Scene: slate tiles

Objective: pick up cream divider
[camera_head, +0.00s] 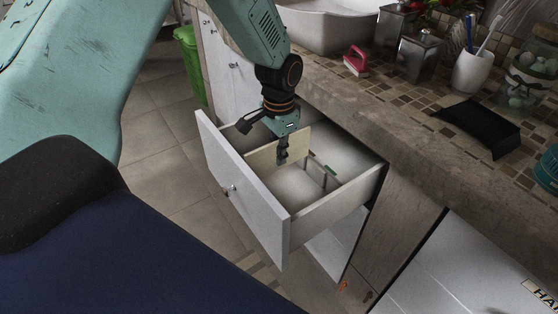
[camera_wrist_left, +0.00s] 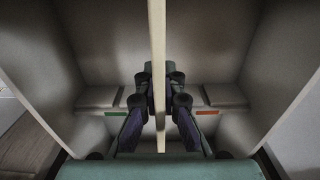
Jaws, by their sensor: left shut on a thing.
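The cream divider (camera_head: 262,158) is a thin upright panel inside the open white drawer (camera_head: 238,188). My left gripper (camera_head: 282,154) reaches down from above and is shut on it. In the left wrist view the divider (camera_wrist_left: 157,45) runs edge-on between the two dark fingers (camera_wrist_left: 160,85), one on each side. Its lower edge is hidden in the head view, so I cannot tell if it touches the drawer floor. My right gripper is out of view.
The counter above holds a pink-handled brush (camera_head: 356,62), a white cup (camera_head: 473,71) and a black holder (camera_head: 480,126). A green bin (camera_head: 190,60) stands behind.

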